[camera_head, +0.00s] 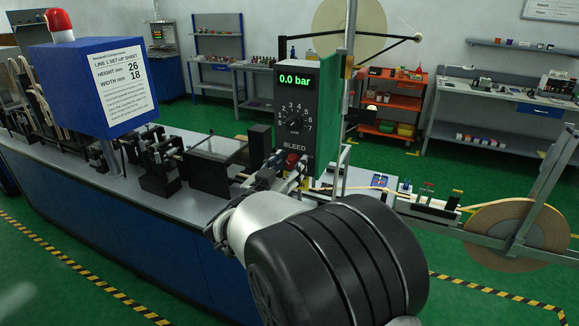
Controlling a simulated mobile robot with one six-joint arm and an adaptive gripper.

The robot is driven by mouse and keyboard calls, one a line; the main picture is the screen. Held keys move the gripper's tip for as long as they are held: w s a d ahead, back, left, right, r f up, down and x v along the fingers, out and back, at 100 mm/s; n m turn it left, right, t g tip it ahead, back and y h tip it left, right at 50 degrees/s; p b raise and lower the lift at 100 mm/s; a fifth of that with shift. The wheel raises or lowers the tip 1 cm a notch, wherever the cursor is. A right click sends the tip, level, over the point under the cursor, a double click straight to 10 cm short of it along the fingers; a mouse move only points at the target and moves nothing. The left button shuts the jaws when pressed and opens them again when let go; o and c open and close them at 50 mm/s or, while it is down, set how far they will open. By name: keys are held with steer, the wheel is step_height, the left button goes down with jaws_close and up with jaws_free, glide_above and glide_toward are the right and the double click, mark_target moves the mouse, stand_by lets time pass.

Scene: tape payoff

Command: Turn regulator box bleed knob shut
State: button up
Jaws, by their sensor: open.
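The regulator box (328,107) is a dark upright panel with a green side, standing on the machine bench. Its display (295,80) reads 0.0 bar. Below it is a black numbered dial (295,121). A red bleed knob (292,160) sits under the word BLEED, partly hidden by my gripper. My gripper (285,175) is at the knob, its fingers open. I cannot tell whether the fingers touch the knob or which way it is turned. My arm's large black and silver links fill the lower middle and hide part of the bench.
A blue box (86,85) with a set-up sheet and a red lamp stands on the left of the long bench (140,190). A tape reel (515,235) is at the right. An orange shelf cart (392,100) and workbenches stand behind. Green floor is clear at front left.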

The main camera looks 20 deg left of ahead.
steer(key=shift+w, duration=0.1)
steer(key=shift+c, duration=0.2)
steer(key=c, duration=1)
steer(key=shift+m+b, duration=0.35)
steer(key=shift+m, duration=0.15)
steer(key=m+b, duration=0.2)
steer(key=m, duration=0.1)
steer(key=shift+d+f+m+b, duration=0.1)
steer(key=shift+m+b, duration=0.25)
steer(key=shift+m, duration=0.05)
steer(key=m+b, duration=0.3)
steer(key=m, duration=0.1)
steer(key=shift+m, duration=0.3)
steer(key=m+b, duration=0.4)
steer(key=shift+d, duration=0.1)
steer(key=shift+m+b, duration=1.05)
steer(key=shift+m, duration=1.45)
